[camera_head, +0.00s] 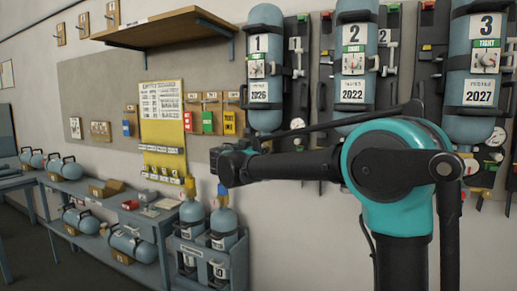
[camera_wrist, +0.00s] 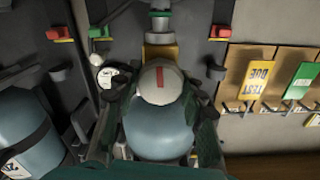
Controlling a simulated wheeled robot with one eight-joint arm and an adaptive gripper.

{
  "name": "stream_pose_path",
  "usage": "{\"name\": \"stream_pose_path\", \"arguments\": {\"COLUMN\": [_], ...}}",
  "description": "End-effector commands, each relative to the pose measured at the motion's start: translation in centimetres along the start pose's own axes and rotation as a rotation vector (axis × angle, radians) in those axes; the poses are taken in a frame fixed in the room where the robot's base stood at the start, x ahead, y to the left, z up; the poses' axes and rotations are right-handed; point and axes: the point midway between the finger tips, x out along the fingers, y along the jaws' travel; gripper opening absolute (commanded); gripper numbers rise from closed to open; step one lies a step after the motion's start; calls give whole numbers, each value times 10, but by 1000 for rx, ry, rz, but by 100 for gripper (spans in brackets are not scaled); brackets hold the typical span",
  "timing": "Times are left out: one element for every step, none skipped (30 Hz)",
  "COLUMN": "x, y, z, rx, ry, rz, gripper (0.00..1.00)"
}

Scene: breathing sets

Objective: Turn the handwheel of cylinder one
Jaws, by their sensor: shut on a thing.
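Cylinder one (camera_head: 265,17), a blue-grey bottle with a "1" label and a 2026 plate, hangs valve-down on the wall rack; its rounded body shows in the wrist view (camera_wrist: 160,132). Its handwheel (camera_wrist: 161,86), a pale grey round knob with a red stripe, shows in the middle of the wrist view, in front of a yellow collar. My gripper (camera_head: 232,165) is just below cylinder one in the head view. In the wrist view its dark fingers stand on both sides of the handwheel, shut on it. My arm hides the valve in the head view.
Cylinders two (camera_head: 352,100) and three (camera_head: 470,128) hang to the right. Hanging tags (camera_head: 208,122) and a yellow board (camera_head: 162,115) are on the wall to the left, under a wooden shelf (camera_head: 165,27). A crate (camera_head: 185,262) with upright cylinders stands below my gripper.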

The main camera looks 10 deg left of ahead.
Motion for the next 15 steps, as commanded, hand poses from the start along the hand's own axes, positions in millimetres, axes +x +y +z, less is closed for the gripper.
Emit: {"name": "stream_pose_path", "arguments": {"x": [0,0,0,0,0,0,0,0,0,0,0,0,0,0,0], "y": [0,0,0,0,0,0,0,0,0,-1,-1,-1,-1,-1,-1], "z": [0,0,0,0,0,0,0,0,0,0,0,0,0,0,0], "rx": [-21,-36,-59,-79,-99,-129,-153,-179,-214,-242,-270,-308,-337,-366,-404], "ry": [0,0,0,0,0,0,0,0,0,0,0,0,0,0,0], "rz": [0,0,0,1,1,1,1,1,1,1,2,2,2,2,2], "gripper": [12,12,12,12,12,12,12,12,12,12,12,12,12,12,12]}}
